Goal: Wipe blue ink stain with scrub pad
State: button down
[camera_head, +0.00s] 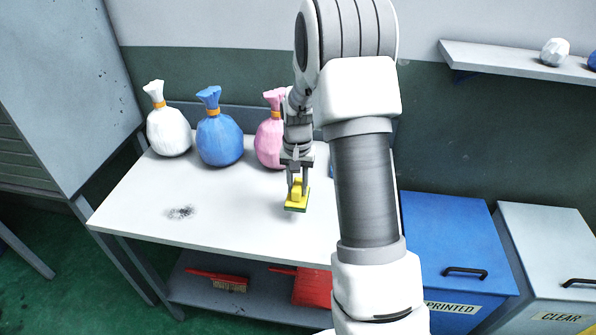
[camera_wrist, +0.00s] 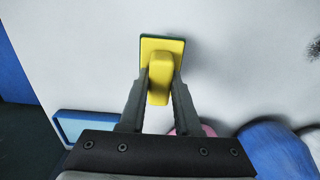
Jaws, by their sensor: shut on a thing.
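My gripper (camera_head: 297,178) is shut on the yellow handle of the scrub pad (camera_head: 296,202), which has a green underside. In the wrist view the scrub pad (camera_wrist: 160,62) sits between the two fingers, over the white tabletop. I cannot tell whether its underside touches the table. A speckled smudge (camera_head: 181,212) lies on the left part of the white table (camera_head: 235,225), well left of the pad. It looks dark grey to black, not blue. Its edge shows at the right of the wrist view (camera_wrist: 311,49). My arm hides the table's right part.
White (camera_head: 168,131), blue (camera_head: 219,138) and pink (camera_head: 268,145) tied bags stand along the table's back. A blue-rimmed item (camera_wrist: 88,126) lies near the gripper. A red brush (camera_head: 216,278) and red dustpan (camera_head: 312,288) are on the lower shelf. Blue (camera_head: 455,245) and grey (camera_head: 550,250) bins stand right.

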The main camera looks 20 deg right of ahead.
jog(key=shift+r+p, duration=0.7)
jog(key=shift+r, duration=0.75)
